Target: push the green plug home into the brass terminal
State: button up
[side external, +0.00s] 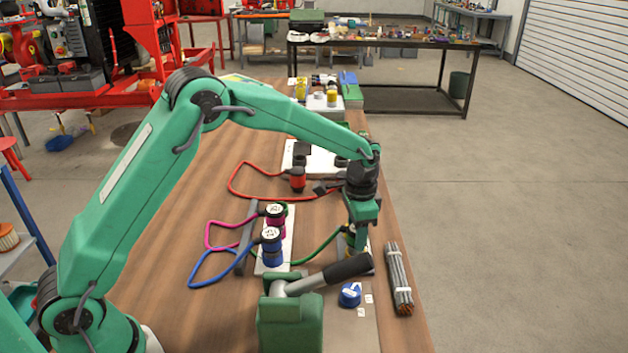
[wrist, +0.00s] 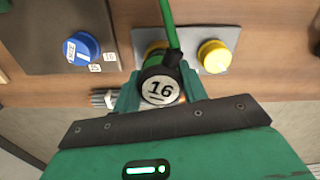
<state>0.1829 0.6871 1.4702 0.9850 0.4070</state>
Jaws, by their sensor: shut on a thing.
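My gripper (wrist: 158,84) is shut on the green plug (wrist: 161,91), a dark round body with a white "16" label, in the wrist view. Its green cable (wrist: 170,28) runs up the picture. Just behind the plug, a yellow-brass round piece (wrist: 154,47), likely the brass terminal, shows partly on a grey plate (wrist: 188,64); the plug hides the rest. I cannot tell whether the plug touches it or how deep it sits. In the side external view my gripper (side external: 358,242) points down over the plate area, hiding most of the plug, with the green cable (side external: 318,248) running left.
A second yellow round piece (wrist: 214,56) stands on the plate beside the plug. A blue knob (side external: 350,294), rod bundle (side external: 398,278) and green block with a lever (side external: 290,325) are nearby. Magenta- and blue-cabled plugs (side external: 271,241) stand left; a red plug (side external: 297,178) is farther back.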

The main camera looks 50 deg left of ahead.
jog(key=shift+f, duration=0.4)
dwell(0.3)
jog(key=o, duration=1.2)
jog(key=shift+r, duration=0.1)
notch_tip(320, 180, up, 7)
jog(key=shift+f, duration=0.1)
jog(key=shift+r, duration=0.4)
